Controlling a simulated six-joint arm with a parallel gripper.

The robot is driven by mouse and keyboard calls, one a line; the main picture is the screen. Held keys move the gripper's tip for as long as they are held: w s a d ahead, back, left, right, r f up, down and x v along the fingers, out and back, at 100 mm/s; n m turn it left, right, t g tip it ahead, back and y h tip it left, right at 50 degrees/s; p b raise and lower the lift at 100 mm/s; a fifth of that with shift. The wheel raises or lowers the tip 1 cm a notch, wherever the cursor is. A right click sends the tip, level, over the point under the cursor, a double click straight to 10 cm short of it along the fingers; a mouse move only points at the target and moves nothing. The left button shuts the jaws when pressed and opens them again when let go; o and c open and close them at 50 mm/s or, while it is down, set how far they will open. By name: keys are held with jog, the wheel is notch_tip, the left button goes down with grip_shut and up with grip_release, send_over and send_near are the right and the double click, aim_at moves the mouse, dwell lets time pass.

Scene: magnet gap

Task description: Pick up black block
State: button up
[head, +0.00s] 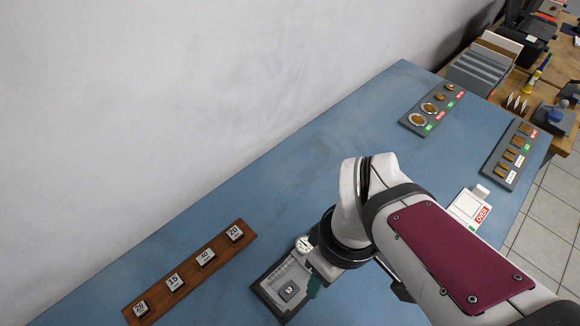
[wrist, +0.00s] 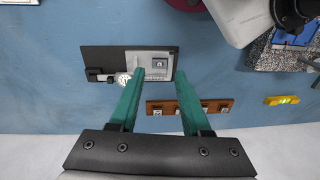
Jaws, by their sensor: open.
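A small dark block with a pale label (head: 289,291) sits on the light plate of a dark-based gauge fixture (head: 264,288) on the blue table. In the wrist view the block (wrist: 159,62) lies just beyond and between my fingertips. My gripper (wrist: 160,77) is open, with two teal fingers spread apart and nothing between them. In the head view one teal finger (head: 313,284) shows beside the fixture, right of the block; the other finger is hidden. A round white dial (wrist: 123,79) is on the fixture, close to the left finger.
A wooden rack (head: 190,273) with several numbered blocks lies left of the fixture. Labelled trays (head: 432,108) (head: 508,157) and a white card with a red label (head: 468,209) lie to the right. A yellow level (wrist: 281,100) lies right in the wrist view. The table's middle is clear.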

aim_at(293, 286)
jog(key=w+a+f+n+h, duration=0.1)
jog(key=w+a+f+n, duration=0.25)
jog(key=n, duration=1.45)
jog(key=shift+n, duration=0.3)
jog(key=f, duration=1)
jog(key=a+f, duration=0.1)
jog(key=f, duration=0.4)
jog(key=shift+w+a, duration=0.1)
jog(key=shift+w, duration=0.15)
jog(key=shift+r, duration=0.1)
grip_shut()
